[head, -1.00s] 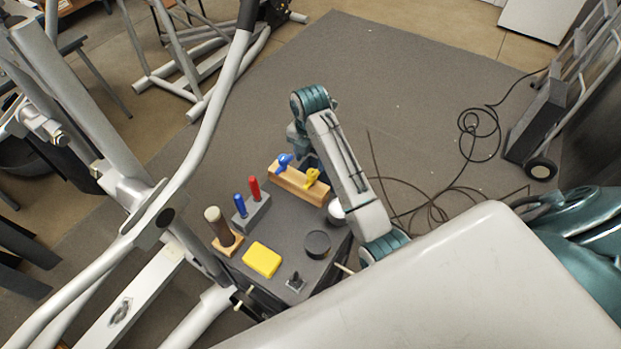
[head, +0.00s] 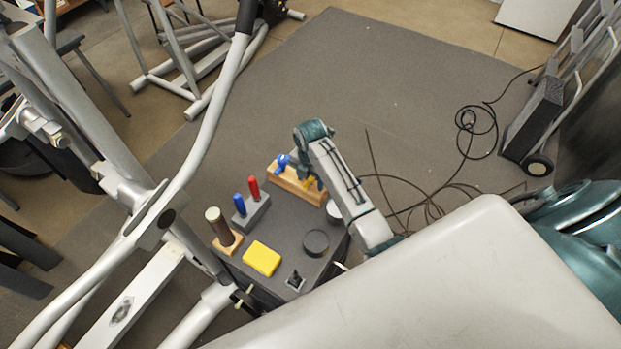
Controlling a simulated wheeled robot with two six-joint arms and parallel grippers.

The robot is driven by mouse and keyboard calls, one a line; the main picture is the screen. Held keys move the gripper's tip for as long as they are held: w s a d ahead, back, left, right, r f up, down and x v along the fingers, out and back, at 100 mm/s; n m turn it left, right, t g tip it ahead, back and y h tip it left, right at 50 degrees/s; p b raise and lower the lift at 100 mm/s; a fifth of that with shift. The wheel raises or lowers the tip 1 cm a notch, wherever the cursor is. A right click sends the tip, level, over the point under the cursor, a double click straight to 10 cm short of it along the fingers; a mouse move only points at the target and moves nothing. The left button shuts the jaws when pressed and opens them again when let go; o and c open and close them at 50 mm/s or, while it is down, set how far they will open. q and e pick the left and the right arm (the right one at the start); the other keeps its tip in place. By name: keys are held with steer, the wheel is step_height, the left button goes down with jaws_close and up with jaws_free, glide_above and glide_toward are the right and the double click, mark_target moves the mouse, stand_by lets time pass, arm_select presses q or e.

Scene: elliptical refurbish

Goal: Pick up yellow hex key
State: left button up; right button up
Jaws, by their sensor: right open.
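The yellow hex key (head: 309,182) stands in a wooden block (head: 288,185) at the far end of the dark tool table. My right arm partly hides it. A blue hex key (head: 284,162) stands in the same block, to its left. My right gripper (head: 303,163) is open above the block, close to both hex keys and largely hidden by its own wrist. I cannot tell whether it touches either key. My left gripper is not in view.
The table (head: 285,230) also holds a blue and a red screwdriver in a grey block (head: 252,211), a brown-handled tool (head: 218,226), a yellow box (head: 262,259) and a dark round container (head: 316,242). The elliptical's grey frame (head: 205,130) stands close on the left.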

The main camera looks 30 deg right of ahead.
jaws_close()
step_height(320, 180, up, 7)
steer(key=b, duration=0.2)
steer(key=shift+f+b, duration=0.2)
steer(key=shift+b, duration=0.15)
steer(key=shift+r+p, duration=0.4)
steer(key=shift+r, duration=1.35)
steer(key=c, duration=0.7)
jaws_free()
steer(key=shift+c, duration=0.2)
jaws_close()
steer(key=shift+s+f, duration=0.1)
